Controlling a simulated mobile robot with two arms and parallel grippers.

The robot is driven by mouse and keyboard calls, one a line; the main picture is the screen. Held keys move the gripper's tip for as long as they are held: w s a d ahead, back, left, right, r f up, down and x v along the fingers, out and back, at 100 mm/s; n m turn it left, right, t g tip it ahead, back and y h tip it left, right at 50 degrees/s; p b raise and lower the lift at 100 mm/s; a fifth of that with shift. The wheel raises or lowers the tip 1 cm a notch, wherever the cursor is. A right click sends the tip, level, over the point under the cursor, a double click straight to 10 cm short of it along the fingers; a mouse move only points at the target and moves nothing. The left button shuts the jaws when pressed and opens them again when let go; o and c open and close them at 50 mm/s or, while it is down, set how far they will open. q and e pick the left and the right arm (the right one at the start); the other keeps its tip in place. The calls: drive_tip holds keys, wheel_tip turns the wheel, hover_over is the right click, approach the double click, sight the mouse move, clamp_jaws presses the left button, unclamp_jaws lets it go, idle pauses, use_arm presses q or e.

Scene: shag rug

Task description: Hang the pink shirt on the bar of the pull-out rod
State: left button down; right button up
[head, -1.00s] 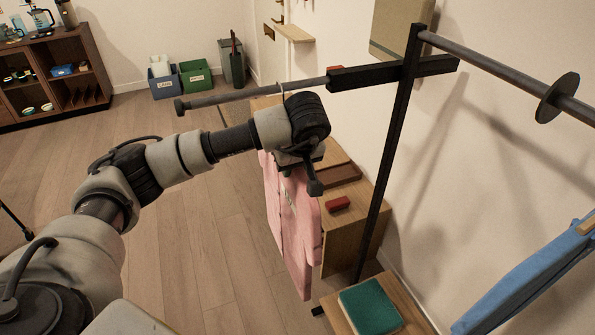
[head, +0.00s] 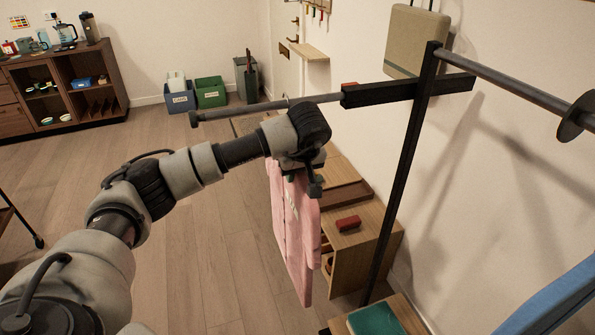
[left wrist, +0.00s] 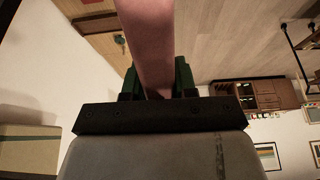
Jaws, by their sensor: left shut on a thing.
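The pink shirt (head: 293,230) hangs below my left gripper (head: 303,181) in the head view. This gripper is shut on the shirt's upper part; in the left wrist view pink cloth (left wrist: 152,45) lies between the green fingers (left wrist: 156,80). The pull-out rod's thin bar (head: 235,110) runs left from a black bracket (head: 395,91) and ends in a knob. A small pale hook (head: 287,98) shows at the bar just above my wrist; I cannot tell whether it rests over the bar or only overlaps it. My wrist hides the shirt's top. My right gripper is out of view.
A black post (head: 405,180) stands right of the shirt, with a thicker rail (head: 500,80) and a blue garment (head: 555,300) further right. A wooden cabinet (head: 365,250) stands behind the shirt. The floor (head: 210,240) to the left is clear.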

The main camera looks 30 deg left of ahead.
use_arm(q)
drive_tip(key=shift+f, duration=0.1)
drive_tip(key=c, duration=0.8)
unclamp_jaws()
drive_tip(key=shift+f, duration=0.1)
